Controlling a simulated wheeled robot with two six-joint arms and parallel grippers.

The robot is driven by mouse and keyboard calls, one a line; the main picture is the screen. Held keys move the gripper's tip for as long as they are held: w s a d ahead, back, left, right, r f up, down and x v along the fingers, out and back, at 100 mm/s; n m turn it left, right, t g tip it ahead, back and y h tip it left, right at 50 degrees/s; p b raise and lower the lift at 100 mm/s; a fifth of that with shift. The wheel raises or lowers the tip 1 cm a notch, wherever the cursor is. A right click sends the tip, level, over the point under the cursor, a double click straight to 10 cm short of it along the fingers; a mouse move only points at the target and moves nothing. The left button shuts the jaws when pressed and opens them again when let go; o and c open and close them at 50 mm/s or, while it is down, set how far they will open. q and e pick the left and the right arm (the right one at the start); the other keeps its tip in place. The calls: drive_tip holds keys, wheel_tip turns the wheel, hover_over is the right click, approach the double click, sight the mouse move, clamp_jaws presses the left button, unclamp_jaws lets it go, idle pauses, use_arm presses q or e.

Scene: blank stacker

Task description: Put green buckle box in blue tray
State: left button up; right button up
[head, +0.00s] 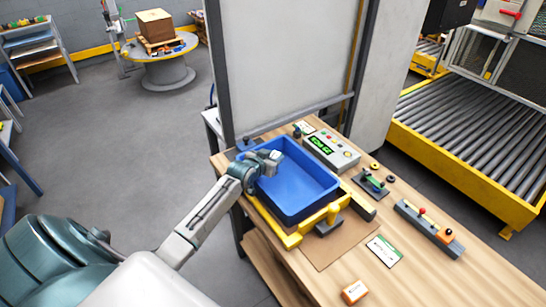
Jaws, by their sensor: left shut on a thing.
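The blue tray (308,203) stands on the wooden workbench, open side up, and its visible floor looks empty. My left gripper (272,158) is at the tray's far left corner, over its rim and inner side. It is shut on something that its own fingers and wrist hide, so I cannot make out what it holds. I cannot pick out a green buckle box for certain. A small dark fixture with a green part (373,184) stands right of the tray. My right gripper is not in view.
A control box with a green display (331,150) stands behind the tray. Yellow clamp bars (314,222) edge the tray's front. A button strip (429,228), a white-green card (384,251) and a small orange-white box (354,292) lie on the bench. A tall panel (285,60) rises behind.

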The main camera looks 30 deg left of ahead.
use_arm(q)
drive_tip(key=shift+f, duration=0.2)
drive_tip(key=o, duration=1.1)
drive_tip(key=shift+c, duration=0.2)
drive_tip(key=shift+r+p, duration=0.45)
drive_tip(key=shift+r, duration=0.25)
drive_tip(key=shift+s, duration=0.35)
drive_tip(key=b+v, duration=0.2)
drive_tip(key=v, duration=0.9)
drive_tip(key=shift+r, duration=0.2)
drive_tip(key=shift+s+d, duration=0.1)
